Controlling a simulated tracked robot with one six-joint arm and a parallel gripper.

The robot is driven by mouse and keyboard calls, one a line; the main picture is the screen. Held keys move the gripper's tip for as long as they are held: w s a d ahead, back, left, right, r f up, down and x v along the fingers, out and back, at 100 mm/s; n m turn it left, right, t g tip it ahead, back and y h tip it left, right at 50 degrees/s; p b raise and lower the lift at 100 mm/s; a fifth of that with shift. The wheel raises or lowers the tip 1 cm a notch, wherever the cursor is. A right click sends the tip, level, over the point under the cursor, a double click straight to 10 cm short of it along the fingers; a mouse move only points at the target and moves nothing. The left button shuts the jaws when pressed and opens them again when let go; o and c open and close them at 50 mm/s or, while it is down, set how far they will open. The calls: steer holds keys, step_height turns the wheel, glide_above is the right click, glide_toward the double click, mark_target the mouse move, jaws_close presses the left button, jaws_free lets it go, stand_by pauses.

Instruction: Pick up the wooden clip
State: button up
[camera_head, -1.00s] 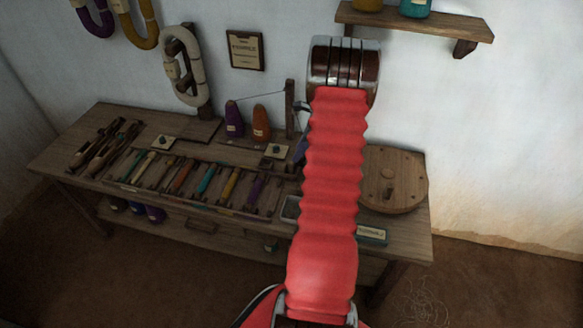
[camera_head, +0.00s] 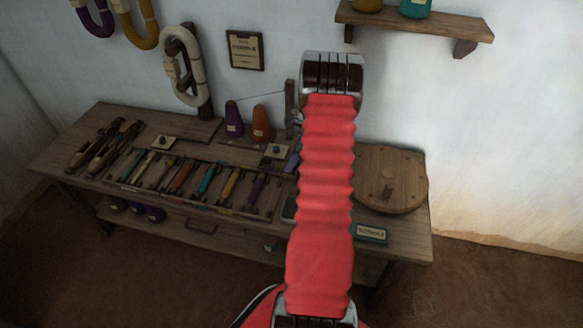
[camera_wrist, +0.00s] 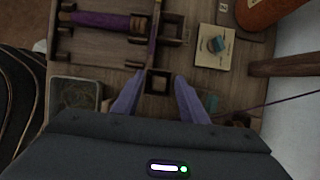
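My gripper (camera_wrist: 159,77) is open in the wrist view, its two purple fingers apart over the bench. A small square wooden piece with a dark recess (camera_wrist: 158,83) shows between the fingertips; I cannot tell whether it is the wooden clip or part of the rack, or whether the fingers touch it. No other thing is clearly the clip. In the head view my red arm hides most of the gripper, with only a bit of purple finger (camera_head: 292,161) showing beside it above the bench.
The bobbin rack (camera_head: 188,184) lies left of my arm. An orange cone (camera_head: 261,122), a post (camera_head: 289,101) and a round wooden disc (camera_head: 405,172) stand nearby.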

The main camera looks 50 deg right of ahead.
steer(key=shift+w+a+f, duration=0.1)
steer(key=shift+w+f, duration=0.15)
steer(key=shift+f, duration=0.45)
steer(key=shift+c, duration=0.4)
jaws_close()
